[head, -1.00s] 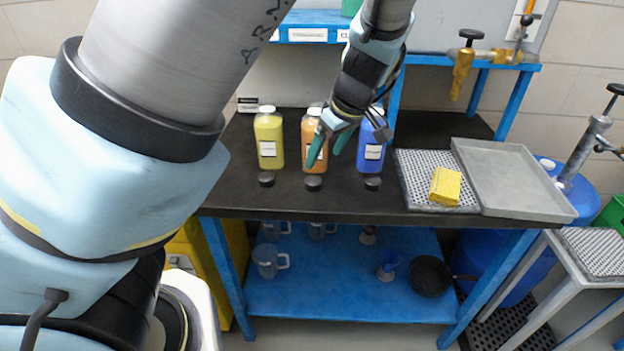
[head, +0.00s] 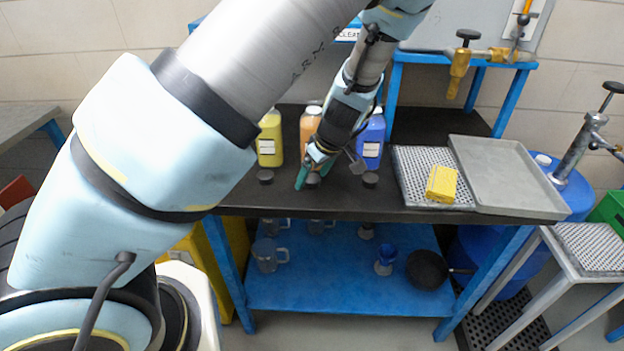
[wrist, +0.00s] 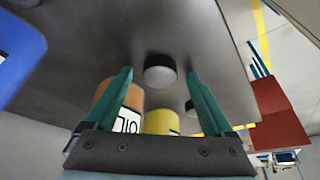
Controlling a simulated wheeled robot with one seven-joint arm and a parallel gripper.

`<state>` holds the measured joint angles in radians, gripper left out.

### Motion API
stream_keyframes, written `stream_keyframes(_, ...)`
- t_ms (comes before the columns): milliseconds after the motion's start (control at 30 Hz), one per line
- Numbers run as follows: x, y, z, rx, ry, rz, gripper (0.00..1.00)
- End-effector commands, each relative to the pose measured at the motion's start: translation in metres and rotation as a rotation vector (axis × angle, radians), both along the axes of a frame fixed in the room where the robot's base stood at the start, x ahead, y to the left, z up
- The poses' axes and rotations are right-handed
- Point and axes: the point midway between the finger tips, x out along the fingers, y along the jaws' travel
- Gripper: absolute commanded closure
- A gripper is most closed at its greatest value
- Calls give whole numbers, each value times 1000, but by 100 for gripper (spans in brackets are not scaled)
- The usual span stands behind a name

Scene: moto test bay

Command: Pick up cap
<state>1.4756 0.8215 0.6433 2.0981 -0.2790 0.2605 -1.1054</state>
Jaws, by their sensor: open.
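Three dark round caps stand in a row near the front of the black bench top: a left cap (head: 265,177), a middle cap (head: 313,180) and a right cap (head: 370,180). My gripper (head: 315,174) points down at the middle cap, in front of the orange bottle (head: 310,122). Its teal fingers are open and empty. In the wrist view, one cap (wrist: 160,76) lies between and beyond the fingertips of my gripper (wrist: 160,72), apparently untouched. Another cap (wrist: 191,107) is partly hidden by a finger.
A yellow bottle (head: 269,140) and a blue bottle (head: 371,145) flank the orange one behind the caps. To the right are a perforated plate (head: 415,170) with a yellow sponge (head: 442,184) and a grey tray (head: 505,175). The bench front edge is close to the caps.

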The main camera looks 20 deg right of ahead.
Motion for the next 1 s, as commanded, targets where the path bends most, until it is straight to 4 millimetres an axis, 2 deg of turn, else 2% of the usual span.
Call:
stream_keyframes(133, 0, 0, 0, -1, 0, 0, 14)
stream_keyframes(900, 0, 0, 1, -1, 0, 0, 100)
stream_keyframes(1000, 0, 0, 1, -1, 0, 0, 100)
